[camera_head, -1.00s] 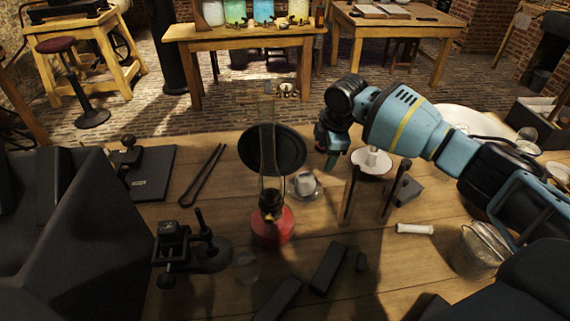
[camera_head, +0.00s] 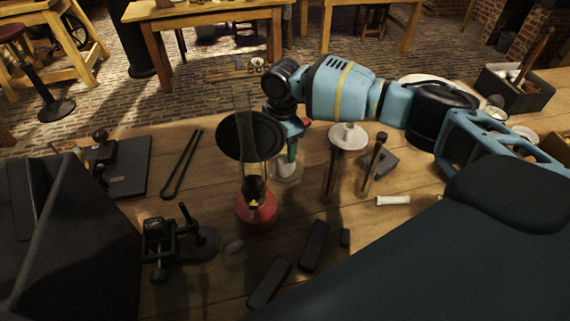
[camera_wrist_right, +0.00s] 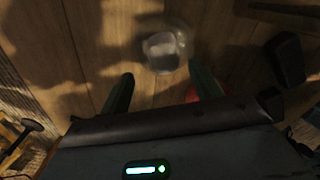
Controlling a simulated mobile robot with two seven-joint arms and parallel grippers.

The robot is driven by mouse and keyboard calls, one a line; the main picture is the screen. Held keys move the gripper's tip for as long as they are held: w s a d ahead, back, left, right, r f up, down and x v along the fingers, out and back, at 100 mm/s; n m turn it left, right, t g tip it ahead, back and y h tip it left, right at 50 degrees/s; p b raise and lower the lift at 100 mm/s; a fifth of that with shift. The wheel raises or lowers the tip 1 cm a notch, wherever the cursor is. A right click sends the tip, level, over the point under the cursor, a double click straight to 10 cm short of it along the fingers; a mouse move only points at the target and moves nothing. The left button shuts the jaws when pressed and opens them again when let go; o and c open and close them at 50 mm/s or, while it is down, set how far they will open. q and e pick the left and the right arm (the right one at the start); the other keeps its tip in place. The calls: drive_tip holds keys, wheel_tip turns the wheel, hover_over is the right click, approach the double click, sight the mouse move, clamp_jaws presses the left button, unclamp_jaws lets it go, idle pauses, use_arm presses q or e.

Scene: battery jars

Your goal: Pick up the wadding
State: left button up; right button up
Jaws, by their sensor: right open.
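The wadding (camera_head: 285,170) is a pale, whitish wad in a small clear glass dish on the wooden table, just behind the red-based lamp. It also shows in the right wrist view (camera_wrist_right: 163,46), with the glass dish (camera_wrist_right: 180,64) around it. My right gripper (camera_head: 292,152) points down over the dish, its dark green fingers apart. In the right wrist view the two fingertips (camera_wrist_right: 162,80) stand to either side below the wad, with nothing between them. The gripper partly hides the wadding in the head view. My left gripper is not in view.
The red lamp (camera_head: 256,209) with a tall glass chimney and dark round disc stands close left of the gripper. A white disc on a stand (camera_head: 348,137) and thin rods are to the right. A white cylinder (camera_head: 393,200) and black blocks (camera_head: 314,246) lie nearer.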

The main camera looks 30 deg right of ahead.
sight(285, 157)
drive_tip(key=f, duration=0.5)
drive_tip(key=shift+s+d, duration=0.25)
drive_tip(key=shift+s, duration=0.05)
drive_tip(key=shift+c, duration=0.2)
drive_tip(key=shift+r, duration=0.1)
drive_tip(key=c, duration=1)
